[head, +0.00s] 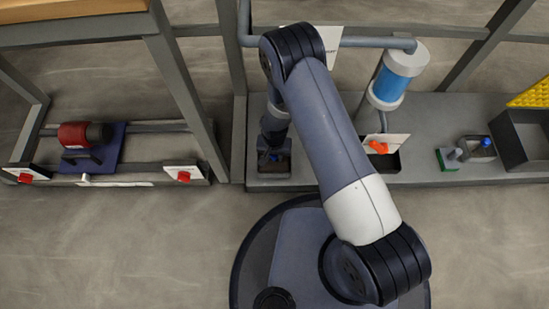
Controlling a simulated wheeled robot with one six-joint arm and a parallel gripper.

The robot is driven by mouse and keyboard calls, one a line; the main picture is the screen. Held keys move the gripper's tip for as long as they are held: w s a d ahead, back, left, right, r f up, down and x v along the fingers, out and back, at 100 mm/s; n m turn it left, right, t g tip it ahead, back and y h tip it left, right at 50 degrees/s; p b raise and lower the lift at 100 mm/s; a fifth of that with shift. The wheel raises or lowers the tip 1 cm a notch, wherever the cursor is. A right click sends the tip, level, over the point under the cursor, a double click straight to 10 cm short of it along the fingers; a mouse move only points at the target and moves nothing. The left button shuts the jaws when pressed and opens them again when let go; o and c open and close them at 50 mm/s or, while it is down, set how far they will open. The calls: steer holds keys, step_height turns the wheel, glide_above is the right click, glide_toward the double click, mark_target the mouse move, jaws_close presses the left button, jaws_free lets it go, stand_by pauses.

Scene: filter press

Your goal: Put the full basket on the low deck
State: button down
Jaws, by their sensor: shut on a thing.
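My gripper (271,152) points down at the left end of a long grey deck (460,107). It is shut on a small blue part, seemingly the handle of a dark basket (275,168) with brownish content. My wrist hides much of the basket. I cannot tell whether the basket rests on the deck, sits in an opening or hangs just above it. No label shows which surface is the low deck.
A blue and white cylinder (391,77) on a pipe stands above an opening with an orange part (379,147). Small green-based fittings (447,158), a dark bin (523,140) and a yellow grid (536,94) are at right. A red motor (84,134) sits on the left rack.

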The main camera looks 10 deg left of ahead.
steer(key=shift+f+b, duration=0.3)
steer(key=shift+f, duration=0.9)
steer(key=shift+f, duration=0.15)
steer(key=c, duration=1.1)
jaws_free()
step_height(320, 180, up, 12)
steer(key=p, duration=0.5)
